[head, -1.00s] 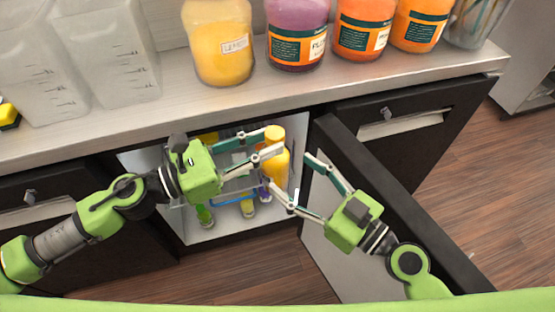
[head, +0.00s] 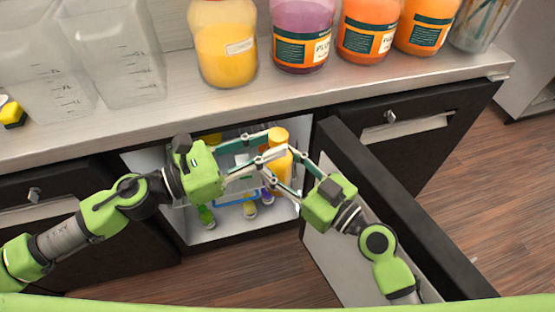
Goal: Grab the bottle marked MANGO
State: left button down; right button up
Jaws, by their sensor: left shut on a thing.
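A yellow-orange bottle (head: 279,136) stands in the open cabinet below the counter. No label on it can be read from here. My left gripper (head: 277,143) reaches in from the left and is shut on this bottle near its top. My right gripper (head: 281,166) comes from the right with its fingers apart, close beside the bottle's right and front side. The fingers of both grippers overlap the bottle in the picture and hide part of its body. I cannot tell whether the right fingers touch it.
The open cabinet door (head: 400,205) stands to the right, close to my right arm. Other bottles, one green (head: 206,216), are low in the cabinet. The counter (head: 200,108) above holds large jars, including a yellow one (head: 226,55), and clear containers (head: 115,60).

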pick_arm(q)
jog(key=c, duration=1.7)
grip_release()
jog(key=shift+r, duration=0.1)
jog(key=shift+w, duration=0.1)
jog(key=shift+a, duration=0.15)
